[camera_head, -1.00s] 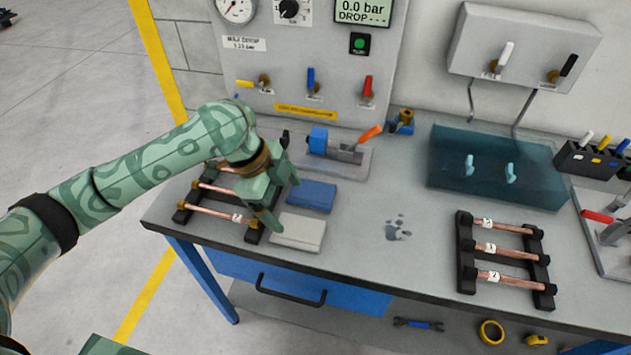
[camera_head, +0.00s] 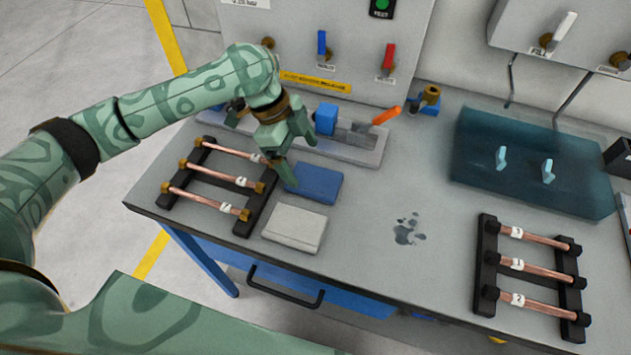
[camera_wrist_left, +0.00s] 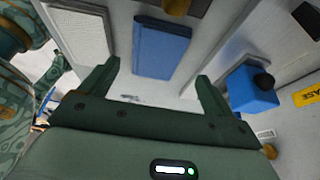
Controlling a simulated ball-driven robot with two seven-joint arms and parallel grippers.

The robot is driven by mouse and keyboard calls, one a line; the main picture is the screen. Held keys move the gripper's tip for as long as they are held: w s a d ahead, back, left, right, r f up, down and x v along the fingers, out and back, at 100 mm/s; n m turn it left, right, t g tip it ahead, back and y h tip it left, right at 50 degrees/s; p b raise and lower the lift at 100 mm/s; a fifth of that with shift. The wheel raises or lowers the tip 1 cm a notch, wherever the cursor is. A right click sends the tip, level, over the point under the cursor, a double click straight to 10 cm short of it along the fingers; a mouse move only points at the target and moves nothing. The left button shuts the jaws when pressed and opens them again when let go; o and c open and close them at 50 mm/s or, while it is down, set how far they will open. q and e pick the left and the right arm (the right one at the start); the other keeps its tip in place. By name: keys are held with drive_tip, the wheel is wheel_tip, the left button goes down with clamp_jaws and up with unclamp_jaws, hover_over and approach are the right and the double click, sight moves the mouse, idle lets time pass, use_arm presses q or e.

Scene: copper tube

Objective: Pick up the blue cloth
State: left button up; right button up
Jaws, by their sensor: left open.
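The blue cloth (camera_head: 315,183) lies folded flat on the grey bench, just behind a folded white cloth (camera_head: 295,228). It also shows in the left wrist view (camera_wrist_left: 161,48), beyond and between my fingers. My left gripper (camera_head: 291,173) is open and empty, above the left edge of the blue cloth in the head view. In the left wrist view its two fingers (camera_wrist_left: 152,78) stand apart with nothing between them. My right gripper is not in view.
A rack of copper tubes (camera_head: 216,182) stands left of the cloths, another (camera_head: 530,268) at the right. A blue vise (camera_head: 327,119) with an orange handle is behind. A dark translucent panel (camera_head: 585,190) lies at the back right. The bench middle is clear apart from a wet smudge.

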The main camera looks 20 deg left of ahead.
sight(313, 179)
use_arm(q)
drive_tip(key=shift+d+f, duration=0.1)
drive_tip(key=shift+f, duration=0.15)
drive_tip(key=b+x, duration=0.2)
drive_tip(key=x, duration=0.3)
drive_tip(key=shift+s, duration=0.1)
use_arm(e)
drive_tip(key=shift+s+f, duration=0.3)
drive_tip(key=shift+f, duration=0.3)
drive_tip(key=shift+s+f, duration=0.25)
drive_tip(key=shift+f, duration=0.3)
use_arm(q)
drive_tip(key=shift+r, duration=0.1)
drive_tip(key=shift+c, duration=0.3)
drive_tip(key=c, duration=1)
drive_tip(key=shift+r, duration=0.1)
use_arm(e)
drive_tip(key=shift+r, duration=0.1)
